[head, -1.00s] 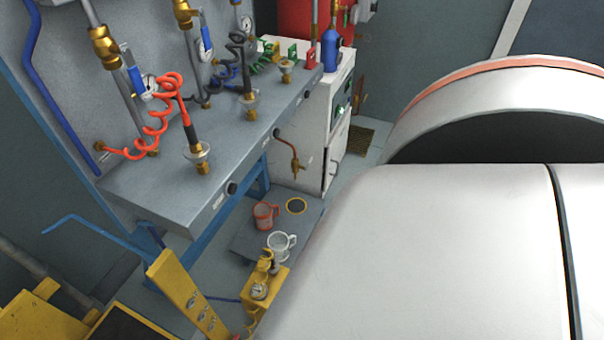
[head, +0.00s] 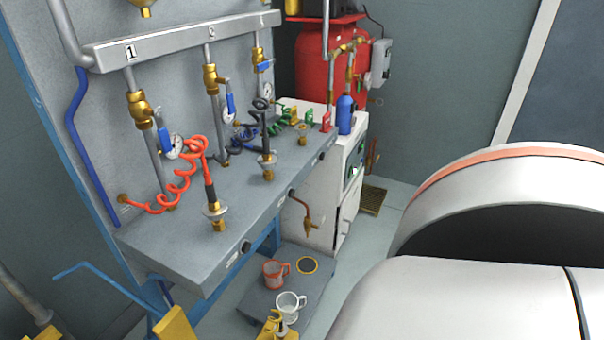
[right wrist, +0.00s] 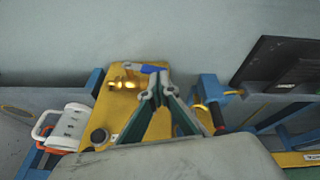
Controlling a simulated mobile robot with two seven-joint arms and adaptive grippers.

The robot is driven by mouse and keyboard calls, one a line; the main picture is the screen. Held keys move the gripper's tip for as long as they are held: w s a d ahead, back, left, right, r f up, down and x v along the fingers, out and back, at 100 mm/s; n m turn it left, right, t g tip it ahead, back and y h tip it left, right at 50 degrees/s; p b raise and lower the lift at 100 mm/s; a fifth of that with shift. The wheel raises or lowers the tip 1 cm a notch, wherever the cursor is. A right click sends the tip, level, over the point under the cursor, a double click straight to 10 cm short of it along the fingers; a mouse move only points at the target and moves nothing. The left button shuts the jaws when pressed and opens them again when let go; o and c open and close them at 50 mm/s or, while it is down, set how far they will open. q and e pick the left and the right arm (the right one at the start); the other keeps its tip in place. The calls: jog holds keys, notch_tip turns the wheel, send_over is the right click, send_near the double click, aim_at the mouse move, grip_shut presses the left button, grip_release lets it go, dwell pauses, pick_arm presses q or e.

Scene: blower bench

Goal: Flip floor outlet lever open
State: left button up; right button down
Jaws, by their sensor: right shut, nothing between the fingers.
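In the right wrist view, a yellow plate (right wrist: 118,108) carries a small brass fitting (right wrist: 124,84). A blue lever-like piece (right wrist: 152,69) shows beside the fitting, partly behind my fingertips; its exact position is unclear. My right gripper (right wrist: 158,84) is shut and empty, its tips in front of the plate's right part. I cannot tell whether they touch the blue piece. In the head view, only the top of a yellow fixture with brass (head: 273,326) shows at the bottom edge. Neither gripper shows in the head view.
A grey bench (head: 200,255) bears hose outlets, with blue-levered valves (head: 168,143) on pipes behind it. A red mug (head: 274,273) and a white mug (head: 290,306) stand on a low grey platform (head: 315,285). A blue block (right wrist: 209,88) is right of my fingers.

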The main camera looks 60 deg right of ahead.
jog(key=shift+d+f+b, duration=0.35)
jog(key=shift+d, duration=0.35)
